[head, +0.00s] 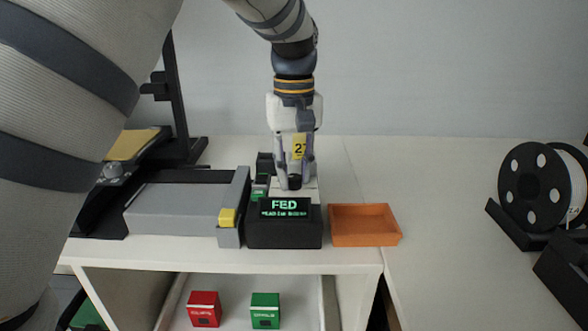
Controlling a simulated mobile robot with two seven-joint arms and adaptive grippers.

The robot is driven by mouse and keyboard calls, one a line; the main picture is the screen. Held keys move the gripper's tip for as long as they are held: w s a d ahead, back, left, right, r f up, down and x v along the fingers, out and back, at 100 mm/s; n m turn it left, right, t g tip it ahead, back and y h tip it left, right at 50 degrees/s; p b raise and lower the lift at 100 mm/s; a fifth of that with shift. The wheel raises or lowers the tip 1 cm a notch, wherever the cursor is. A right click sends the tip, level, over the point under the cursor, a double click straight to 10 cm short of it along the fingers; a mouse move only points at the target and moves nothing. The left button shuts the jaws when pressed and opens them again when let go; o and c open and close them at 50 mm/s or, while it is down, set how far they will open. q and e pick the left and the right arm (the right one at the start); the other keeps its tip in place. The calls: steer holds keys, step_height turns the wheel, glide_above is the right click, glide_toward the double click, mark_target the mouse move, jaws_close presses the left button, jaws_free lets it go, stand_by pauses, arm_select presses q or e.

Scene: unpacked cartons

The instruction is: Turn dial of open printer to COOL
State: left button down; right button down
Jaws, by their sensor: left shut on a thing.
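My left gripper (295,183) points straight down over a black box with a lit display (284,233) that reads "FED". Its fingers are shut on a small dark knob-like piece (295,182) above the pale top of the box; the fingers hide most of it. An open-frame printer (177,105) stands at the back left, with a black upright, a yellowish plate (133,144) and a round grey dial (112,171) on its front. The dial's markings are too small to read, and my arm covers part of the printer's left side. My right gripper is out of view.
A grey unit (175,208) with a yellow latch (227,217) lies left of the display box. An orange tray (365,225) sits to its right. A black spool (537,187) stands far right. Red (204,309) and green (265,310) boxes lie below. The right table is mostly clear.

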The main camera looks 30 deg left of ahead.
mark_target(294, 177)
arm_select(q)
steer(key=shift+n, duration=0.3)
stand_by(0.4)
steer(key=c, duration=1.3)
jaws_free()
steer(key=shift+c, duration=0.2)
step_height(294, 177, up, 12)
